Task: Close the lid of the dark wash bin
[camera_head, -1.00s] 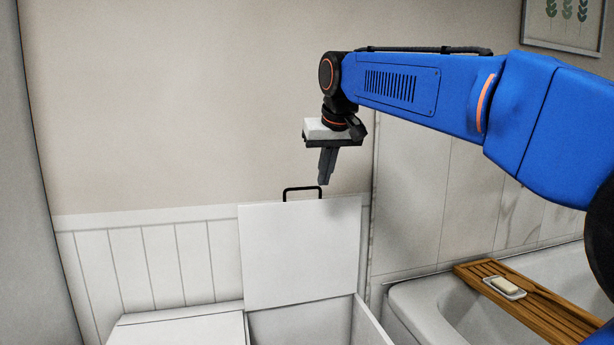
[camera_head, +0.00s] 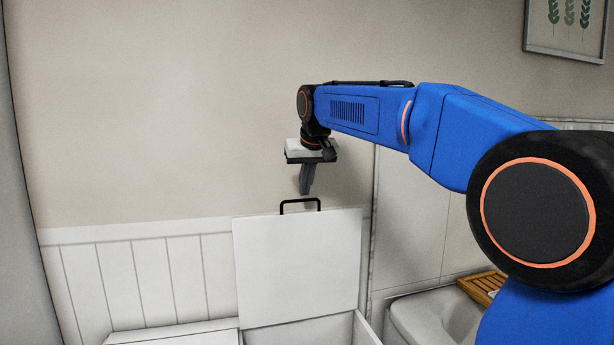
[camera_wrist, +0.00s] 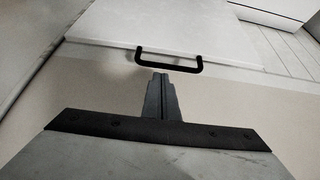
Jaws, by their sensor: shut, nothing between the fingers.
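A white bin (camera_head: 340,330) stands open in the head view, with its lid (camera_head: 298,268) standing up at the back near the wall. A black loop handle (camera_head: 300,202) sits on the lid's top edge. My gripper (camera_head: 305,192) is shut and empty, pointing down just above the handle. Whether it touches the handle is hard to tell in that view. In the wrist view, the shut fingers (camera_wrist: 160,80) lie beside the handle (camera_wrist: 170,66), with a small gap visible. The lid (camera_wrist: 190,38) extends beyond it. Most of the bin's inside is hidden.
A closed white lid or box top (camera_head: 180,334) lies left of the open bin. A bathtub (camera_head: 425,318) with a wooden rack (camera_head: 482,287) stands at the right, partly hidden by my arm. The wall (camera_head: 140,120) is close behind the lid. A framed picture hangs at upper right.

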